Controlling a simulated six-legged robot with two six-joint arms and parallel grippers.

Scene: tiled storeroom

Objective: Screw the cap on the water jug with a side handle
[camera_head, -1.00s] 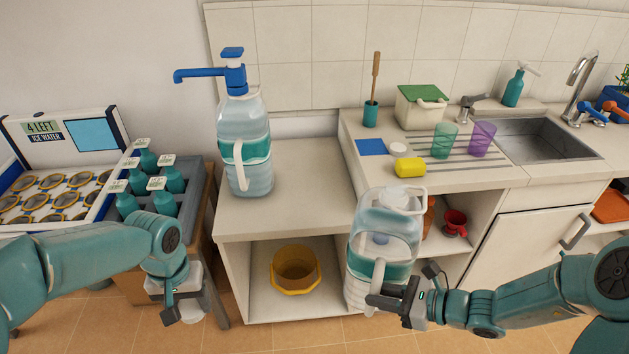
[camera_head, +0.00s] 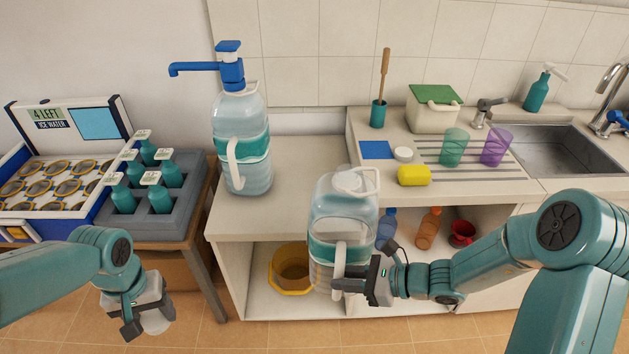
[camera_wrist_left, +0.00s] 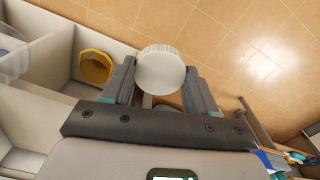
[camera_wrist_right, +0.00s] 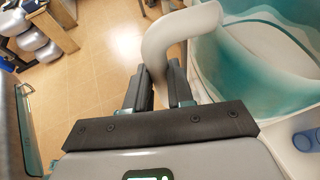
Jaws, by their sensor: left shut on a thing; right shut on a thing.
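The clear water jug (camera_head: 343,207) with a teal band is held upright in front of the counter, its white neck (camera_head: 352,180) at the top. My right gripper (camera_head: 345,284) is shut on the jug's white side handle (camera_wrist_right: 172,48), which shows between its fingers in the right wrist view. My left gripper (camera_head: 148,312) is low at the left, well apart from the jug. In the left wrist view it is shut on a round white ribbed cap (camera_wrist_left: 161,70). Whether the jug's mouth is open is too small to tell.
Another jug with a blue pump (camera_head: 241,140) stands on the left counter (camera_head: 290,195). A grey crate of teal bottles (camera_head: 190,205) is at the left. A yellow sponge (camera_head: 414,175) and a round white object (camera_head: 403,154) lie near the sink. The counter right of the pump jug is clear.

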